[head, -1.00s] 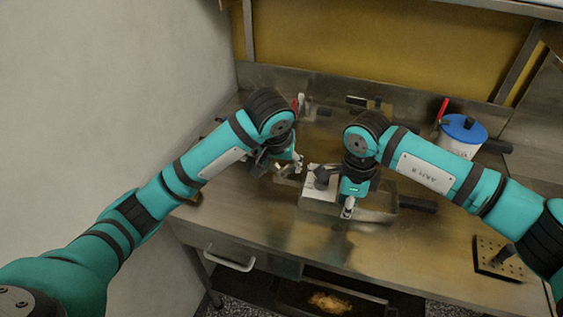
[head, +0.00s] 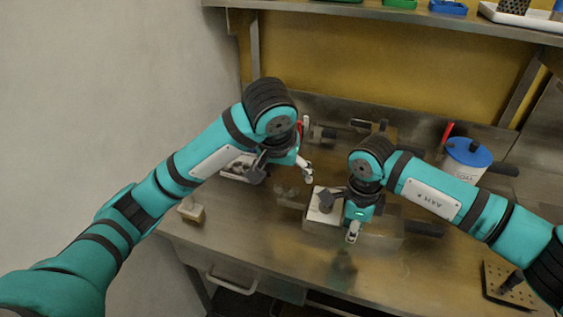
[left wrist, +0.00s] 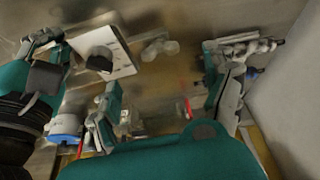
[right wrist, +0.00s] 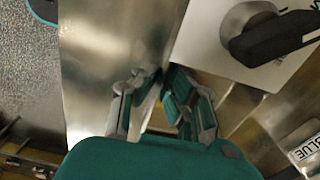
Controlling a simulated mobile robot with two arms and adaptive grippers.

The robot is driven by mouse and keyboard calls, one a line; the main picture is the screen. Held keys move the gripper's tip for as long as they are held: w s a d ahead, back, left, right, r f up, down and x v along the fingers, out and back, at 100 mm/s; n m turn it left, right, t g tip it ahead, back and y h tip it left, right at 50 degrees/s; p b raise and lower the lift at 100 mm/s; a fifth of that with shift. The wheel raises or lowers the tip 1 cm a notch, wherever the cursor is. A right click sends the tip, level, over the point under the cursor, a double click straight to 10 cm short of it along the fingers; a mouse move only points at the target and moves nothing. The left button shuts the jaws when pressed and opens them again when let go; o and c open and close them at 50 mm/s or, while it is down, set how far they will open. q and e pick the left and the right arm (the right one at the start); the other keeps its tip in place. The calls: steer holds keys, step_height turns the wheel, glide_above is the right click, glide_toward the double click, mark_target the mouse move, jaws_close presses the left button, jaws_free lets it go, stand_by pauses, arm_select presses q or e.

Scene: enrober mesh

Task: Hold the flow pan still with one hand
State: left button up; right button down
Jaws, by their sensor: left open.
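The flow pan (head: 385,242) is a long steel pan with a black handle at its right, on the steel table. A white plate with a dark knob (head: 325,203) sits at its left end. My right gripper (head: 352,237) is at the pan's front wall. In the right wrist view its fingers (right wrist: 158,78) are close together astride the thin wall; the exact contact is partly hidden. My left gripper (head: 307,172) is open and empty, raised behind and left of the pan. Its fingers (left wrist: 165,105) are wide apart in the left wrist view.
A white tub with a blue lid (head: 468,152) stands at the back right. A perforated block (head: 508,288) lies at the front right, a small block (head: 191,210) at the left. A shelf (head: 400,14) runs above. The table's front middle is clear.

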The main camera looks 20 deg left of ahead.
arm_select(q)
steer(key=shift+v, duration=2.25)
steer(key=shift+a, duration=0.1)
arm_select(e)
steer(key=c, duration=2)
jaws_free()
steer(key=o, duration=0.6)
steer(key=shift+r, duration=0.1)
